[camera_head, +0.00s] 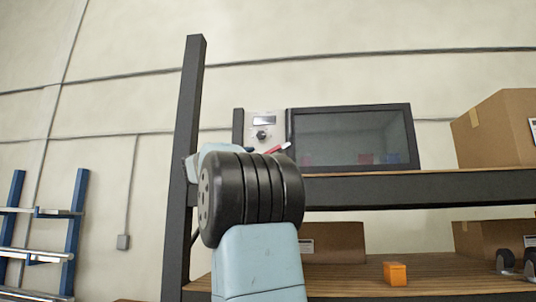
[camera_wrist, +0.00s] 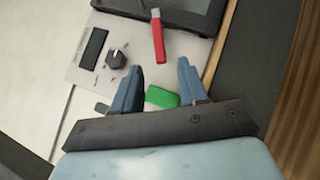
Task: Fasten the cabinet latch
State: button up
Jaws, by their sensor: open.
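The cabinet (camera_head: 409,140) is a box with a dark-framed glass door on the upper shelf; its door looks closed. Its pale control panel (camera_head: 252,143) is at the left, with a display and a knob. A red latch lever with a pale tip (camera_head: 285,147) shows beside the door, partly hidden by my arm. In the wrist view the red lever (camera_wrist: 158,42) lies across the panel toward the dark door edge. A green block (camera_wrist: 162,97) is on the panel, seen between my fingers. My gripper (camera_wrist: 158,72) is open and empty, with the lever just beyond its fingertips.
The dark shelf post (camera_head: 185,160) stands left of my arm. Cardboard boxes (camera_head: 495,130) are at the right. An orange block (camera_head: 395,273) sits on the lower shelf. The panel's knob (camera_wrist: 116,60) is close to my left finger in the wrist view.

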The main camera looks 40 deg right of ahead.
jog(key=x, duration=0.9)
jog(key=shift+c, duration=0.2)
grip_shut()
